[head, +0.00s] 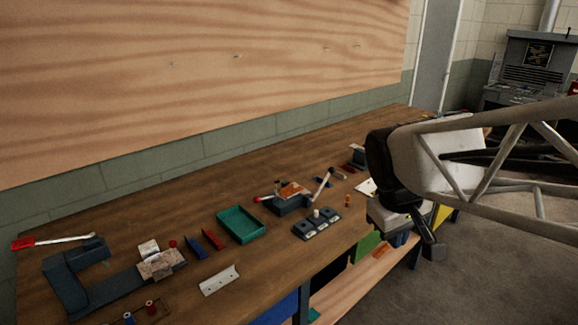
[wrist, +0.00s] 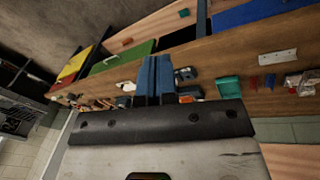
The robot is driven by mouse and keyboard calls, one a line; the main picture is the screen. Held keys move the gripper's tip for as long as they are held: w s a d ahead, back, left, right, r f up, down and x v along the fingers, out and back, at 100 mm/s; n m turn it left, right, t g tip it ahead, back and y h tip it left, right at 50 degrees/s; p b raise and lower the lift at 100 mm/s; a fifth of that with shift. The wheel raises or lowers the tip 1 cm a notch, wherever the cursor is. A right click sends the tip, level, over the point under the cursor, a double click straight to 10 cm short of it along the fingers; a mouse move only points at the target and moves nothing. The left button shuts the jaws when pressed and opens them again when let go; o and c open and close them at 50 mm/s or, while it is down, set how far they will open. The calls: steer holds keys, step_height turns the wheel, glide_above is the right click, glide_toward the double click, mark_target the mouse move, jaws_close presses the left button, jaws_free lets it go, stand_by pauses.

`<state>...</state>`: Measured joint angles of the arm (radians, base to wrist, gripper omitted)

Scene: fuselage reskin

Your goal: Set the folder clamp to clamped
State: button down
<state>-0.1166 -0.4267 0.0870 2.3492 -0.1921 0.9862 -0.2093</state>
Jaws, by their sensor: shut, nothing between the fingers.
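A dark blue-grey block with an orange-brown top (head: 292,196) sits mid-bench in the head view. A pale lever (head: 323,183) with a dark tip rises at a slant at its right side, and a red-tipped handle (head: 263,198) sticks out at its left. This looks like the folder clamp, but I cannot tell its setting. In the wrist view my gripper's blue fingers (wrist: 155,66) are together, with nothing between them. They hide part of the bench. In the head view my gripper (head: 432,248) hangs at the right, near the bench's front edge and apart from the block.
A green tray (head: 241,224), a dark holder with round pieces (head: 317,224), a white angle strip (head: 220,280) and a dark C-shaped frame (head: 72,280) lie on the wooden bench (head: 180,195). Coloured bins sit below. Open floor lies at the right.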

steer(key=w+a+n+h, duration=0.1)
steer(key=w+a+n, duration=0.35)
steer(key=w, duration=0.35)
steer(key=w+a+f+n+h, duration=0.1)
steer(key=w+a+n, duration=0.2)
steer(key=w+a, duration=0.35)
steer(key=w+a+n+h, duration=0.1)
steer(key=w+a+n, duration=0.25)
steer(key=w, duration=0.65)
steer(key=w+a+f+n+t+h, duration=0.1)
steer(key=w+a+f+n, duration=0.2)
steer(key=w+a, duration=0.2)
steer(key=w+a+f+n+t+h, duration=0.1)
steer(key=w+a+f+n, duration=0.2)
steer(key=a, duration=0.8)
steer(key=w+a+f+n+t, duration=0.1)
steer(key=w+a+f+n, duration=0.2)
steer(key=w+a, duration=0.4)
steer(key=shift+a+f+h, duration=0.4)
steer(key=shift+a+f, duration=0.2)
steer(key=shift+a, duration=0.05)
steer(key=shift+w, duration=0.1)
